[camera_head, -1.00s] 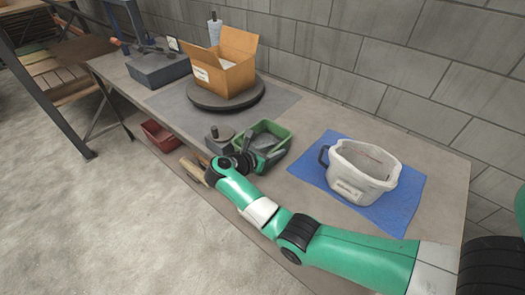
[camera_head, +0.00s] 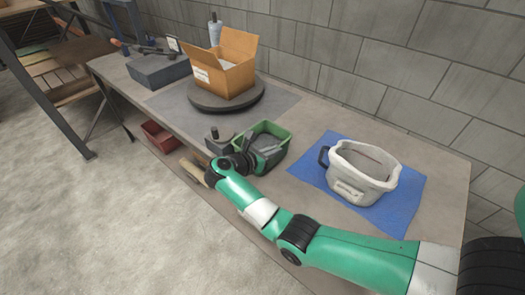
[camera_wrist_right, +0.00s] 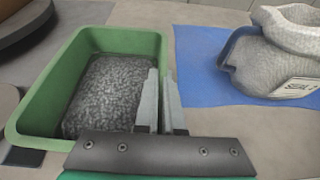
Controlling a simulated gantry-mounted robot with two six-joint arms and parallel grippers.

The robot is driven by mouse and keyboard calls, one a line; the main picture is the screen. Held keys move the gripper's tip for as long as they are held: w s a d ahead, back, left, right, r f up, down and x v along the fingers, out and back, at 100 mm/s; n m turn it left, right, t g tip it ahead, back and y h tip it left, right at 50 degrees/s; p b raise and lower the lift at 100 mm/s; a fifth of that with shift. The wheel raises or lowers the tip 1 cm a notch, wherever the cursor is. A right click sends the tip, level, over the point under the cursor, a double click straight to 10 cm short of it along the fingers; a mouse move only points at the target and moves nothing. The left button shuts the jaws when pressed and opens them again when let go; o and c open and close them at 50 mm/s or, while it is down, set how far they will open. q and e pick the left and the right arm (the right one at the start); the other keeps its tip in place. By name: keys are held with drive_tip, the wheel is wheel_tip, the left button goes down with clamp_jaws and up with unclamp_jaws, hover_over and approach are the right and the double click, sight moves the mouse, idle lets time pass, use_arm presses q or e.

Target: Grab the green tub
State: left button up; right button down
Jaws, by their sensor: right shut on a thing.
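The green tub (camera_head: 284,133) stands on the table between the turntable and the blue mat. In the right wrist view the tub (camera_wrist_right: 45,95) is a rectangular open bin with dark grey granular contents. My right gripper (camera_head: 266,157) reaches it from the near side. In the right wrist view its two fingers (camera_wrist_right: 160,98) are close together on the tub's right wall, one inside and one outside, shut on that wall. The tub still rests on the table. The gripper covers part of the tub in the head view. My left gripper is not in view.
An open cardboard box (camera_head: 226,72) sits on a dark turntable (camera_head: 250,99) behind left. A dark weight (camera_head: 215,143) stands close left of the tub.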

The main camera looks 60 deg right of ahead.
drive_tip(key=shift+r, duration=0.1)
idle(0.8)
drive_tip(key=shift+r+p, duration=0.95)
drive_tip(key=shift+r, duration=0.75)
drive_tip(key=s+a+r+p, duration=0.4)
drive_tip(key=a+r+p, duration=0.5)
drive_tip(key=a+p, duration=0.4)
drive_tip(key=p, duration=0.4)
drive_tip(key=shift+a+r, duration=0.2)
drive_tip(key=shift+r, duration=0.05)
